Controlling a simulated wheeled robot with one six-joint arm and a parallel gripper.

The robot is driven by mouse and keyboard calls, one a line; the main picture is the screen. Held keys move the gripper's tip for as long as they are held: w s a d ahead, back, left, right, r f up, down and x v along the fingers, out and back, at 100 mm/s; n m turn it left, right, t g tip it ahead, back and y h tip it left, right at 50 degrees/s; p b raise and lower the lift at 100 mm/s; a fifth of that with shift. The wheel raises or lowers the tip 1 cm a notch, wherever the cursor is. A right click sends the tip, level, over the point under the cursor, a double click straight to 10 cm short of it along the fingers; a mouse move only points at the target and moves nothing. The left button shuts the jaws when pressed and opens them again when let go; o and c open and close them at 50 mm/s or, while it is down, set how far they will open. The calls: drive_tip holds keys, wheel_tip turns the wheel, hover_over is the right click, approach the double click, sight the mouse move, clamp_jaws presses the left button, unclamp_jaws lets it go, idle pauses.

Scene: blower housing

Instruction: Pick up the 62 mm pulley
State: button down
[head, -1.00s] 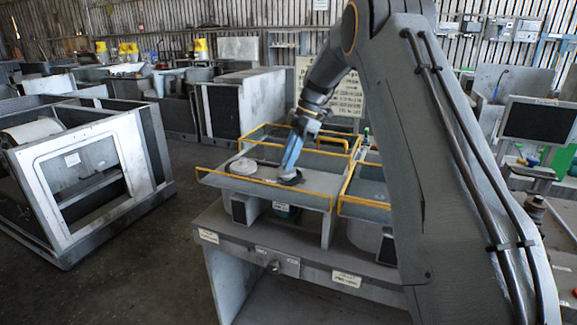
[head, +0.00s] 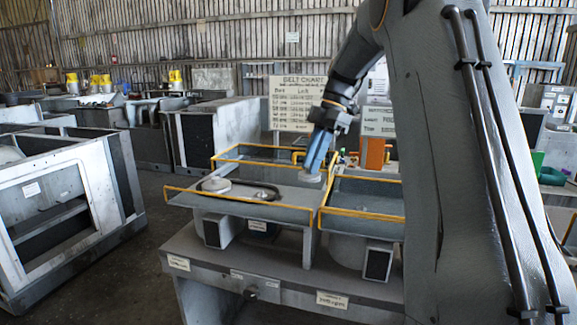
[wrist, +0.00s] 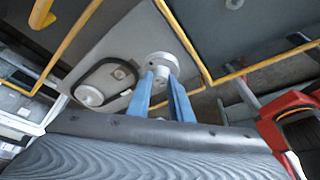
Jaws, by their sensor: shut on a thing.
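My gripper (head: 314,166) is shut on a pale grey metal pulley (head: 308,177), held above the right part of a yellow-railed tray (head: 205,201). In the wrist view the blue fingers (wrist: 163,82) close on the hub of this pulley (wrist: 162,62), whose round flange faces away from me. No size marking on it can be read.
Another yellow-railed tray (head: 365,210) adjoins on the right, its front part looking empty. Both stand above a grey bench (head: 240,265). A belt chart board (head: 297,103) stands behind. A large metal housing (head: 60,200) stands on the floor at left.

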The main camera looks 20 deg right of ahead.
drive_tip(key=s+d+r+p, duration=0.2)
drive_tip(key=d+r+p, duration=0.1)
drive_tip(key=r, duration=0.2)
drive_tip(key=shift+p, duration=0.3)
idle(0.4)
drive_tip(key=shift+s, duration=0.1)
drive_tip(key=s+a+r+p, duration=0.1)
drive_tip(key=s+a+r, duration=0.1)
drive_tip(key=s, duration=0.6)
drive_tip(key=shift+s, duration=0.4)
drive_tip(key=shift+a, duration=0.1)
